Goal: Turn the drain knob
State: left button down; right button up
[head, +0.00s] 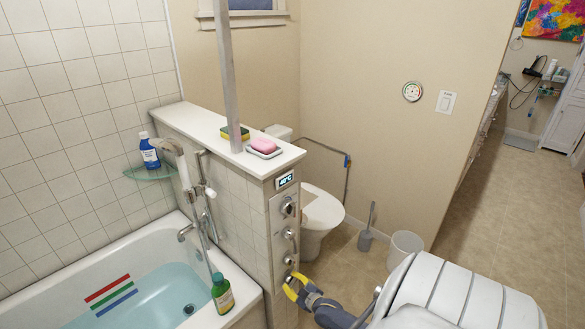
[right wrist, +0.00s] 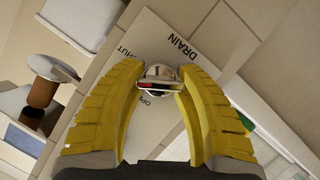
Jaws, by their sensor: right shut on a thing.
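The drain knob (right wrist: 160,80) is a small shiny round knob with a red mark, on a pale plate (right wrist: 150,35) lettered DRAIN, with partly covered words reading like SHUT and OPEN. My right gripper (right wrist: 159,76) has its two yellow fingers closed on the knob's sides. In the head view my right gripper (head: 292,284) is at the bottom of the metal control panel (head: 278,225) on the tiled half wall, and its fingers hide the knob there. The bathtub (head: 245,297) holds water, with the dark drain (head: 189,309) on its floor. My left gripper is not in view.
Other knobs (head: 288,207) sit above on the panel, below a small display (head: 284,179). A green bottle (head: 221,293) stands on the tub rim. A toilet (head: 318,212), brush (head: 366,232) and bin (head: 403,247) stand behind the half wall. Open floor lies to the right.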

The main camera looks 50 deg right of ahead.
jog(key=m+y, duration=0.2)
jog(key=m, duration=0.1)
jog(key=shift+s+d+f, duration=0.1)
jog(key=shift+s+f, duration=0.05)
jog(key=shift+s, duration=0.05)
jog(key=shift+m+y, duration=0.6)
jog(key=shift+m, duration=0.1)
jog(key=shift+s+f, duration=0.1)
jog(key=shift+c, duration=0.2)
jog(key=o, duration=1.1)
jog(key=shift+c, duration=0.2)
jog(key=o, duration=0.4)
jog(key=shift+w, duration=0.2)
jog(key=shift+s+r, duration=0.1)
jog(key=shift+r, duration=0.1)
jog(key=shift+v, duration=5.95)
jog(key=shift+r, duration=0.1)
